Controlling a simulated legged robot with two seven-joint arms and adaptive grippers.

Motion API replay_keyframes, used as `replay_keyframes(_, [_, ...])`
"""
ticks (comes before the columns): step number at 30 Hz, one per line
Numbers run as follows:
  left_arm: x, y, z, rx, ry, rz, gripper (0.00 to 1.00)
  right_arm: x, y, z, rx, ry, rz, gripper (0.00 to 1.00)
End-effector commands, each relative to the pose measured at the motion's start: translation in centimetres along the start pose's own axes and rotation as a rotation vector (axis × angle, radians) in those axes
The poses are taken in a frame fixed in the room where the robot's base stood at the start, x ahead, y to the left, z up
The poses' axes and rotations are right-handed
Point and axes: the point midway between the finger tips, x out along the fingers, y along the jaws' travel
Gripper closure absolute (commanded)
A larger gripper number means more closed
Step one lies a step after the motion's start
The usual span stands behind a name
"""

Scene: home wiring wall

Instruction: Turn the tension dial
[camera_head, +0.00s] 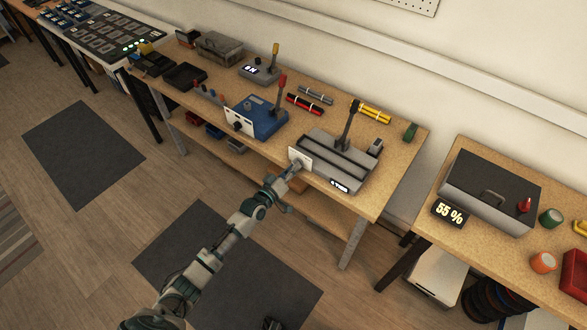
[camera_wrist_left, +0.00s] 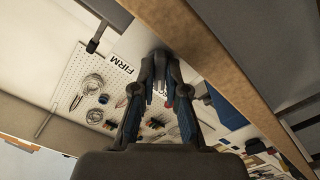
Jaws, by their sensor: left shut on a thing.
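A grey bench machine (camera_head: 351,182) with a tall dark lever stands at the front right of the long wooden bench. A white plate (camera_head: 299,154) is on its left front side. My left gripper (camera_head: 296,168) is right at this plate, its arm reaching up from below. In the left wrist view the gripper's fingers (camera_wrist_left: 162,75) are closed in on something dark at the plate, which fits a dial mostly hidden by the fingers. The word FIRM (camera_wrist_left: 122,63) is printed on the white plate beside the fingertips. The dial's pointer cannot be seen. My right gripper is not in view.
A blue machine (camera_head: 262,120) with a red-handled lever and black knob stands to the left. Red (camera_head: 305,104) and yellow (camera_head: 371,111) bundles lie behind.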

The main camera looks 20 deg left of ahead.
Motion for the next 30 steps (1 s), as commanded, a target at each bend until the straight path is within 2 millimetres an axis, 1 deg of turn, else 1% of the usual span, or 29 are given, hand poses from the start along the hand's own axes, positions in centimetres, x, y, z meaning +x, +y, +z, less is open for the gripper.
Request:
replay_keyframes(5, [0.0, -0.2, -0.2, 0.002, 0.003, -0.003, 1.00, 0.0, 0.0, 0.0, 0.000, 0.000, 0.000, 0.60])
replay_keyframes(6, [0.0, -0.2, -0.2, 0.002, 0.003, -0.003, 0.80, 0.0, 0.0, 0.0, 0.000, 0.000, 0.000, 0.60])
replay_keyframes(7, [0.0, -0.2, -0.2, 0.002, 0.003, -0.003, 0.77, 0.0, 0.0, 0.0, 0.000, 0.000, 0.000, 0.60])
replay_keyframes(17, [-0.3, -0.1, -0.1, 0.002, 0.002, -0.001, 0.77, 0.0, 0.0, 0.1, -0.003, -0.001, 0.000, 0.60])
replay_keyframes(20, [-1.4, -0.2, 0.0, 0.001, 0.001, -0.002, 0.77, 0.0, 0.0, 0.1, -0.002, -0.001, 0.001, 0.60])
replay_keyframes(22, [-2.7, -0.2, 0.0, 0.001, 0.001, -0.002, 0.77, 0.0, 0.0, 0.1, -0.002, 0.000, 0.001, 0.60])
replay_keyframes(30, [-8.7, -0.3, 0.1, 0.002, -0.001, -0.003, 0.77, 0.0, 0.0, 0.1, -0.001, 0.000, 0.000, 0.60])
